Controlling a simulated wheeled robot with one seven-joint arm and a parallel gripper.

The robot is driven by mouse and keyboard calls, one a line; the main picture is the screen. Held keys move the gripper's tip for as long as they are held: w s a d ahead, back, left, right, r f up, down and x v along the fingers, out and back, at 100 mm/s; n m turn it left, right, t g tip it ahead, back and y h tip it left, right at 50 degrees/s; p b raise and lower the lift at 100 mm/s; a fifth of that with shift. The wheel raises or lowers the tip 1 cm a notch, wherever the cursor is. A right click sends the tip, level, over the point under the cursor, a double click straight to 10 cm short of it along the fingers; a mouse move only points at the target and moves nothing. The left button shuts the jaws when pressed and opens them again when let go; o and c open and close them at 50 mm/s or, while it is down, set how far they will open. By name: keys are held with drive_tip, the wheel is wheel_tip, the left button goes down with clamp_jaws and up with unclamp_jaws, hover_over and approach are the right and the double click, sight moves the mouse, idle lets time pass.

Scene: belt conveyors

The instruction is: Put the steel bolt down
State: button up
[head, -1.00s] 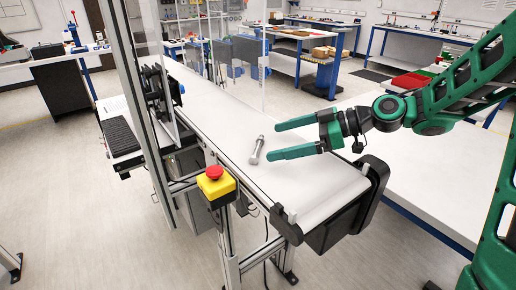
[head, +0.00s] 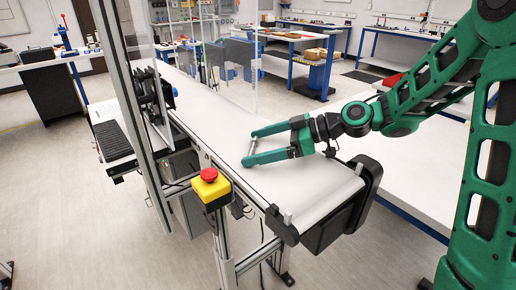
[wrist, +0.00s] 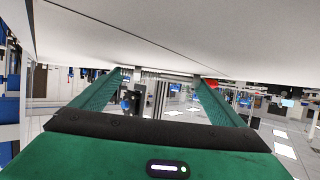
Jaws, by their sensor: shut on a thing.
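My gripper (head: 250,147) is low over the white belt of the conveyor, its two green fingers pointing left. It is shut on the steel bolt (head: 252,146), a slim grey piece that spans the gap between the fingertips, so the fingers stand wide apart. In the wrist view, my gripper (wrist: 160,76) shows both green fingers reaching forward, with the bolt (wrist: 158,72) as a thin grey bar across their tips. I cannot tell whether the bolt touches the belt.
The white conveyor belt (head: 305,195) is otherwise clear near my gripper. A yellow box with a red stop button (head: 209,180) stands at its near left edge. A clear panel (head: 228,70) rises over the belt farther back. A white table (head: 420,185) is at the right.

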drive_tip(key=shift+r, duration=0.6)
wheel_tip(320, 180, up, 3)
drive_tip(key=shift+f, duration=0.2)
drive_tip(key=s+a+r, duration=0.2)
drive_tip(key=a+r, duration=0.5)
drive_tip(key=a, duration=0.4)
drive_tip(key=shift+s+a, duration=0.2)
drive_tip(key=shift+a, duration=0.05)
drive_tip(key=shift+r, duration=0.1)
drive_tip(key=shift+s, duration=0.15)
